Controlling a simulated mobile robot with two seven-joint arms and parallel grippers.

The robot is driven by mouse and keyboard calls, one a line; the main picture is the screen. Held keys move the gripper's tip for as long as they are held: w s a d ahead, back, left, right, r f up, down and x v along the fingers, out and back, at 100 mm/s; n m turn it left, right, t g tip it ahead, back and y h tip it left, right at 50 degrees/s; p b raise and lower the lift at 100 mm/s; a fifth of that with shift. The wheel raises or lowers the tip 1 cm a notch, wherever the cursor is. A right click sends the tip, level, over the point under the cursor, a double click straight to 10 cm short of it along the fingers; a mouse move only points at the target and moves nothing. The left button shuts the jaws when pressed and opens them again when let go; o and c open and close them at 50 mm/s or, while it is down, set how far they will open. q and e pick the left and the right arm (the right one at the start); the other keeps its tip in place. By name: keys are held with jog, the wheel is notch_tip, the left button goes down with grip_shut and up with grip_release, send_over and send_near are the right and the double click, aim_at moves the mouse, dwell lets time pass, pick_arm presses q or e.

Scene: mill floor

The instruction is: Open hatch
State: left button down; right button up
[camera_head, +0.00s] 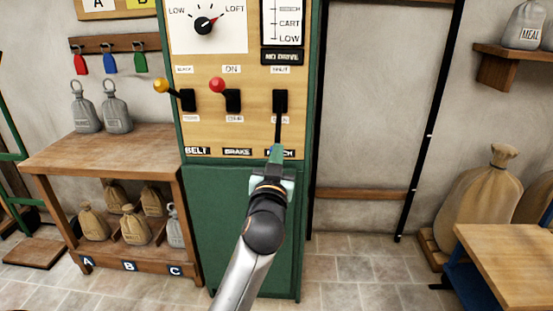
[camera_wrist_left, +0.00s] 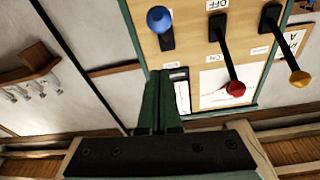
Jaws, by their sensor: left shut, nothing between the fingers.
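The control panel (camera_head: 235,125) stands ahead with three levers over labels that read belt, brake and, partly covered, hatch. The hatch lever (camera_head: 279,120) slants down from its black slot, below a label that seems to read shut. My left gripper (camera_head: 275,155) is in front of its lower end and hides the knob. In the left wrist view the blue knob (camera_wrist_left: 158,18) lies just beyond the tips of my shut, empty fingers (camera_wrist_left: 161,75), with a gap in the picture; contact cannot be told. My right gripper is out of view.
The brake lever's red knob (camera_head: 216,85) and the belt lever's yellow knob (camera_head: 160,85) are to the left. A wooden shelf bench (camera_head: 100,150) with sacks and weights stands left of the panel. A wooden table (camera_head: 510,255) is at the lower right.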

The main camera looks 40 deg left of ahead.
pick_arm(q)
jog(key=shift+v, duration=1)
jog(key=s+d+f+m+h, duration=0.2)
jog(key=d+f+h, duration=0.15)
jog(key=f, duration=0.25)
jog(key=s+d+f+m+g+h, duration=0.1)
jog(key=s+d+f+m+h, duration=0.1)
jog(key=d+f, duration=0.35)
jog(key=s+d+f+m+h, duration=0.1)
jog(key=d+f+m+h, duration=0.15)
jog(key=f, duration=0.45)
jog(key=s+d+f+m+g+h, duration=0.1)
jog(key=s+d+f+g+h, duration=0.2)
jog(key=s+d+f+h, duration=0.55)
jog(key=s+a+r+n+g+y+p, duration=0.1)
jog(key=s+r+g+y+p, duration=0.3)
jog(key=s+p, duration=0.6)
jog(key=a+p, duration=0.1)
jog(key=p, duration=0.9)
jog(key=shift+s+a+r+p, duration=0.2)
jog(key=shift+s+r+p, duration=0.1)
jog(key=shift+s+p, duration=0.1)
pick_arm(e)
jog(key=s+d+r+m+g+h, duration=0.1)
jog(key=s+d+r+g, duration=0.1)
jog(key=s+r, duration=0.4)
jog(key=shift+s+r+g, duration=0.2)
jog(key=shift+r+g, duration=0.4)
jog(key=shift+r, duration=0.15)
